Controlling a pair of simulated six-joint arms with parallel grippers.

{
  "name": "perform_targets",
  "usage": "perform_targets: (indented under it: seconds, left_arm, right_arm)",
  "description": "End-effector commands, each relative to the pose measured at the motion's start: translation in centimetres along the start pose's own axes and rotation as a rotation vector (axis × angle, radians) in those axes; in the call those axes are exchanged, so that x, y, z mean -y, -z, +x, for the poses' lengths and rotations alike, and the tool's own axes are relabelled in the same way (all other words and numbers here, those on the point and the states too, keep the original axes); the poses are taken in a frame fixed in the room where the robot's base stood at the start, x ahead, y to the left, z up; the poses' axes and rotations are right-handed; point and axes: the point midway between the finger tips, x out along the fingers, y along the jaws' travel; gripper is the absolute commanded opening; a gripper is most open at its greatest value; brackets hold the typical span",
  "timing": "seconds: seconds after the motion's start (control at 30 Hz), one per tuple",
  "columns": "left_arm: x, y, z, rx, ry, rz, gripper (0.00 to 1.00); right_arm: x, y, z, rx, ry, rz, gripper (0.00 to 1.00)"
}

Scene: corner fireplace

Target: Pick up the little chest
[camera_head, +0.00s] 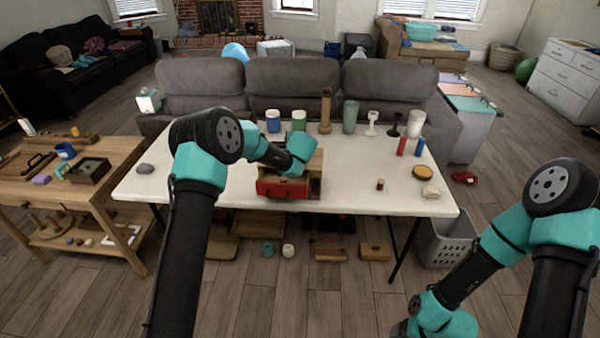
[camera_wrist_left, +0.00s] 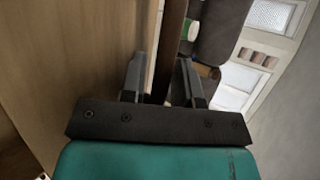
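The little chest (camera_head: 315,184) is a wooden box with a red drawer front (camera_head: 281,188), standing near the front middle of the white table (camera_head: 220,195). My left arm reaches over it, with its teal wrist at the chest's top. The left fingers are hidden in the head view. In the left wrist view my left gripper (camera_wrist_left: 162,80) has its fingers on either side of a dark brown wooden edge (camera_wrist_left: 171,40), beside a broad light wood surface (camera_wrist_left: 75,60). Whether the fingers press on that edge is unclear. My right arm is at the lower right; its gripper is out of view.
Cups and jars, a wooden post (camera_head: 325,112) and a green tumbler (camera_head: 350,116) line the table's back. A red can (camera_head: 402,146), a round tin (camera_head: 422,172) and a small spool (camera_head: 380,184) stand to the right. A grey stone (camera_head: 145,168) lies left. The front right tabletop is mostly clear.

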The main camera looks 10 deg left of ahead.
Motion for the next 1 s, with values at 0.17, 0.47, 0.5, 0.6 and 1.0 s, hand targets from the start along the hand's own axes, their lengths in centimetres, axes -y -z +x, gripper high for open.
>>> perform_targets:
  seconds: [0.17,0.47,0.5,0.6,1.0]
  left_arm:
    - [0.01,0.00,-0.01,0.000,0.000,0.000,0.26]
    - [0.02,0.00,-0.02,0.000,0.000,0.000,0.00]
    - [0.02,0.00,-0.02,0.000,0.000,0.000,0.00]
    - [0.03,0.00,-0.03,0.000,0.000,-0.001,0.00]
    - [0.00,0.03,-0.03,-0.001,-0.001,-0.002,0.00]
  right_arm:
    - [0.00,0.00,0.00,0.000,0.000,0.000,0.75]
    - [0.00,0.00,0.00,0.000,0.000,0.000,0.75]
    - [0.00,0.00,0.00,0.000,0.000,0.000,0.75]
    - [0.00,0.00,0.00,0.000,0.000,0.000,0.75]
    - [0.00,0.00,0.00,0.000,0.000,0.000,0.75]
